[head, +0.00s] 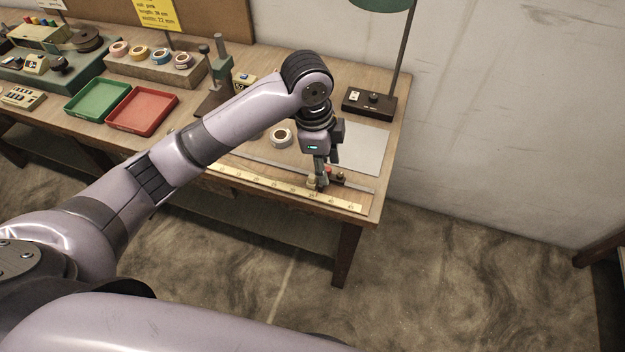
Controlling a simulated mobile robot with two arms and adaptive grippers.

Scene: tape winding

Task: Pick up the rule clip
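My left gripper (321,186) points down at the front right of the workbench, its fingertips at the yellow rule (275,183). The fingers look close together, but at this size I cannot tell whether they are open or shut. A small tan piece (312,181), perhaps the rule clip, sits on the rule right beside the fingers. I cannot tell whether the fingers touch or hold it. A small red and dark piece (339,172) lies just behind and to the right of the fingertips. My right gripper is not in view.
A white tape roll (282,137) and a grey sheet (366,150) lie behind the rule. A lamp base (369,103) stands at the back right. Red (142,111) and green (97,100) trays sit to the left. The bench edge is just in front of the rule.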

